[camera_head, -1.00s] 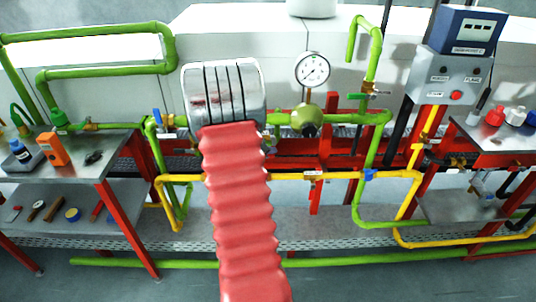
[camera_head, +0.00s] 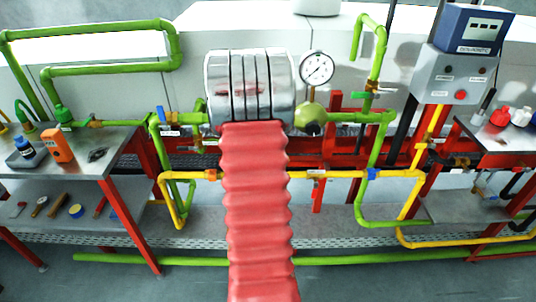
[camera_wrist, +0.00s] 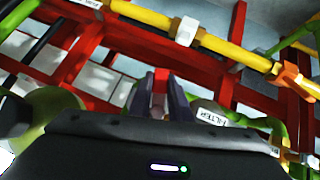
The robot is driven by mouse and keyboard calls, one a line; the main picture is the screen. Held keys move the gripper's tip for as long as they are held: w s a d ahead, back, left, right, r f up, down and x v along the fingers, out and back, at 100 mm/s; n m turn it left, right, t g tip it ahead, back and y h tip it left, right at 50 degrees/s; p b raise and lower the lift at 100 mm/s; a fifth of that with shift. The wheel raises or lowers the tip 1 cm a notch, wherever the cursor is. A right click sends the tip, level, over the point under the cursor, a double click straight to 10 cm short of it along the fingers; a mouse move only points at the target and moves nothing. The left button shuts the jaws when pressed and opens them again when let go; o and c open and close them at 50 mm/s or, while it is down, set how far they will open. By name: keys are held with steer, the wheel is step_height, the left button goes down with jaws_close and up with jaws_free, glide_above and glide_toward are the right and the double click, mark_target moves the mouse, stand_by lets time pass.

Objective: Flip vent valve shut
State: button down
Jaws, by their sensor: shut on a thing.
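My gripper (camera_wrist: 160,86) shows in the wrist view, its dark fingers closed on a small red piece (camera_wrist: 160,78) that looks like a valve handle. In the head view my gripper is hidden behind my silver wrist and red sleeve. I cannot read a vent label, so which valve the red piece belongs to is unclear. Other valve handles in the head view are a blue one (camera_head: 161,117) on the left green pipe, a green one (camera_head: 361,95) on the right, and a red one (camera_head: 317,194) hanging below the yellow pipe.
A gauge (camera_head: 317,68) stands above a green bulb (camera_head: 311,112) right of my wrist. A yellow pipe (camera_head: 340,174) crosses the rack. A grey box (camera_head: 452,78) is at the right. A metal table (camera_head: 118,148) with tools stands at the left.

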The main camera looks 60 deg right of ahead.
steer(key=shift+w+m+t+y, duration=0.15)
steer(key=shift+m+t+y, duration=0.2)
steer(key=shift+t, duration=0.25)
stand_by(0.3)
steer(key=c, duration=2)
jaws_free()
steer(key=o, duration=0.4)
steer(key=shift+c, duration=0.2)
steer(key=shift+a+r, duration=0.1)
steer(key=shift+a, duration=0.05)
steer(key=v, duration=1.3)
steer(key=shift+a, duration=0.15)
steer(key=shift+r, duration=0.15)
